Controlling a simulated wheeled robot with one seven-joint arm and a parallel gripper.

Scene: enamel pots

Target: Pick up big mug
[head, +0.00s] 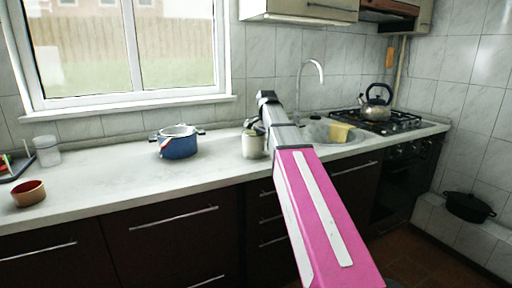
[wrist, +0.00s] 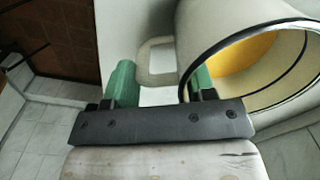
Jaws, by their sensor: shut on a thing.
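The big mug (head: 253,144) is cream-white and stands out at the middle of the counter in the head view, partly hidden by my arm. In the wrist view the mug (wrist: 225,28) fills the upper right, with a dark rim, a yellow-orange patch inside and its handle (wrist: 155,42) towards the left. My gripper (wrist: 160,88) has green fingers on either side of the handle area, the right one against the mug near its rim. It is shut on the mug. In the head view my gripper (head: 252,125) is at the top of the mug, partly hidden.
A blue pot (head: 180,147) stands left of the mug on the counter (head: 110,178). A brown bowl (head: 29,194) and a clear container (head: 47,151) are at far left. The sink tap (head: 312,72), yellow cloth (head: 341,132) and kettle (head: 376,101) on the stove are to the right.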

